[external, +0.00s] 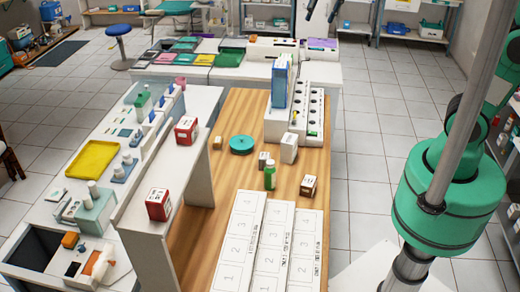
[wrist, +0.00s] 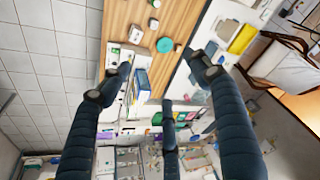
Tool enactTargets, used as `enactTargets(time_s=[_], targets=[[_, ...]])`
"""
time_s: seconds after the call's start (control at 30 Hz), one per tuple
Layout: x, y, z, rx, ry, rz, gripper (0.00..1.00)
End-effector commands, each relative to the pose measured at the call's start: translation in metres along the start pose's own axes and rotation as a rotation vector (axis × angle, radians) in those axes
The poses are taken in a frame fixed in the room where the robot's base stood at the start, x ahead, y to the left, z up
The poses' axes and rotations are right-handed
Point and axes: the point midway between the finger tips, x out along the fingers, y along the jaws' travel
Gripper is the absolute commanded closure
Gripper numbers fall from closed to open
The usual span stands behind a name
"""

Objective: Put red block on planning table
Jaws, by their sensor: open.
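Two red boxes with white labels stand on the raised white ledge in the external view, one farther back (external: 186,131) and one nearer (external: 159,204). I cannot tell which one is the red block. The wooden table (external: 225,190) lies just right of the ledge, and its top also shows in the wrist view (wrist: 185,18). My gripper (wrist: 158,62) has its dark fingers spread wide, with nothing between them. It is apart from the table top.
On the wooden table are a teal disc (external: 241,144), a green bottle (external: 270,176), a white box (external: 289,148), a brown box (external: 308,186) and numbered white panels (external: 270,245). A yellow tray (external: 93,159) lies on the left counter. Tiled floor right of the table is open.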

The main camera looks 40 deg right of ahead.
Motion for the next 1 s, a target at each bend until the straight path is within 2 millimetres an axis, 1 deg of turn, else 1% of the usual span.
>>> enactTargets(time_s=[0.03,0.2,0.3,0.37,0.5,0.6,0.7,0.8,0.9,1.0], targets=[[-0.005,0.017,0.014,0.020,0.014,0.008,0.37],[-0.012,0.062,0.060,0.070,0.053,0.032,0.37],[-0.014,0.085,0.089,0.101,0.075,0.049,0.37],[-0.014,0.097,0.107,0.117,0.088,0.059,0.37],[-0.012,0.122,0.149,0.158,0.119,0.085,0.37],[-0.008,0.136,0.179,0.186,0.138,0.105,0.37],[-0.003,0.147,0.205,0.208,0.156,0.123,0.37],[0.003,0.154,0.225,0.226,0.169,0.138,0.37],[0.006,0.158,0.238,0.237,0.178,0.148,0.37],[0.008,0.160,0.244,0.242,0.182,0.153,0.37]])
